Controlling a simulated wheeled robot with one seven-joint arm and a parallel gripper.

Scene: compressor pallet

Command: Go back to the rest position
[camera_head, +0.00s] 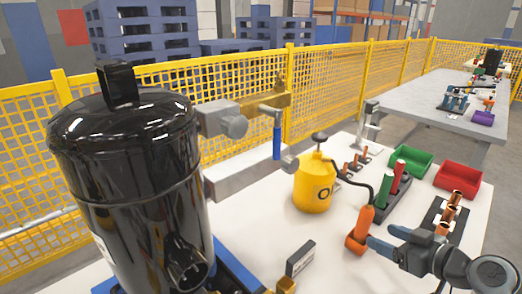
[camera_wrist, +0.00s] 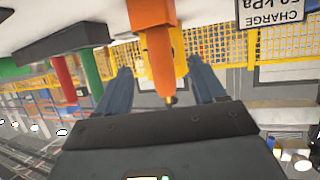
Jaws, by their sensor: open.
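My gripper (camera_head: 378,246) is at the lower right in the head view, low over the white table, with blue fingers pointing left. Its fingers are apart in the wrist view (camera_wrist: 158,68). An orange hand tool (camera_head: 360,232) on a black hose stands at the fingertips. In the wrist view, which looks upside down, the orange tool (camera_wrist: 153,40) shows between the two fingers, with a gap on each side. Whether it touches a finger I cannot tell. The hose runs to a yellow cylinder (camera_head: 314,185).
A large black compressor (camera_head: 130,160) fills the left. Red and green handles (camera_head: 390,182) stand in a dark holder. Nearby are a green bin (camera_head: 408,160), a red bin (camera_head: 458,178) and copper fittings (camera_head: 448,213). A small sign (camera_head: 300,258) stands in front. Yellow fencing (camera_head: 340,75) runs behind.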

